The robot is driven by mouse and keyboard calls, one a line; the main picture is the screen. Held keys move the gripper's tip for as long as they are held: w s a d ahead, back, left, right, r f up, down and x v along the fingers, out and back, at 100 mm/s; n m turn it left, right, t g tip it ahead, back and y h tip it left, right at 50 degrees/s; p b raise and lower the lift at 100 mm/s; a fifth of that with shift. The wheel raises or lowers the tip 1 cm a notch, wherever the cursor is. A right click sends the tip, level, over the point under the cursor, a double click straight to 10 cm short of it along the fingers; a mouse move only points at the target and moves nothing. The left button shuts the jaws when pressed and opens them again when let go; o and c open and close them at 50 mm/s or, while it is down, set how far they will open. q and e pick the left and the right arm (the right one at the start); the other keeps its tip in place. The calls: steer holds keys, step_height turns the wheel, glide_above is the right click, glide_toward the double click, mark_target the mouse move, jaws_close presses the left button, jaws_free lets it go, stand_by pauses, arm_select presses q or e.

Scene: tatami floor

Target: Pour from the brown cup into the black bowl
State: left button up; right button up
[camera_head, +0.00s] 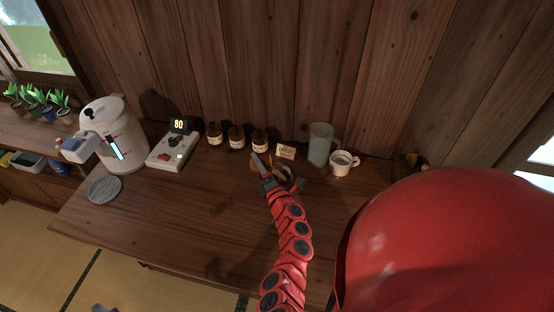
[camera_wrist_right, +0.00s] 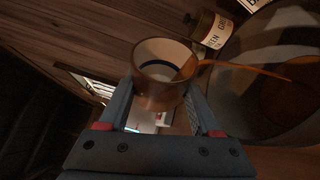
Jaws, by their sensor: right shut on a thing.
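The brown cup (camera_wrist_right: 150,95) is between the fingers of my right gripper (camera_wrist_right: 160,92) in the right wrist view; its pale inside shows. My right gripper (camera_head: 268,170) is shut on it above the table. The black bowl (camera_wrist_right: 240,100) is large and close beside the cup, on the right in the wrist view, with brown inside. A thin orange-brown strip (camera_wrist_right: 245,69) runs from the cup's rim over the bowl; I cannot tell whether it is liquid. In the head view the gripper partly hides the bowl (camera_head: 292,183). A grey piece at the bottom left edge may be my left gripper (camera_head: 103,308).
Several brown labelled bottles (camera_head: 236,137), a small sign (camera_head: 286,151), a glass jug (camera_head: 320,145) and a white mug (camera_head: 344,163) stand behind. A white kettle (camera_head: 115,135), a control box (camera_head: 172,150) and a grey disc (camera_head: 104,190) are left. The table's front left is clear.

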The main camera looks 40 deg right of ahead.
steer(key=shift+s+d+r+m+t+h, duration=0.15)
steer(key=shift+r+m+t, duration=0.1)
steer(key=shift+m, duration=0.45)
steer(key=shift+d+r+m+t+h, duration=0.15)
steer(key=shift+r+m, duration=0.1)
steer(key=shift+m, duration=0.45)
stand_by(0.8)
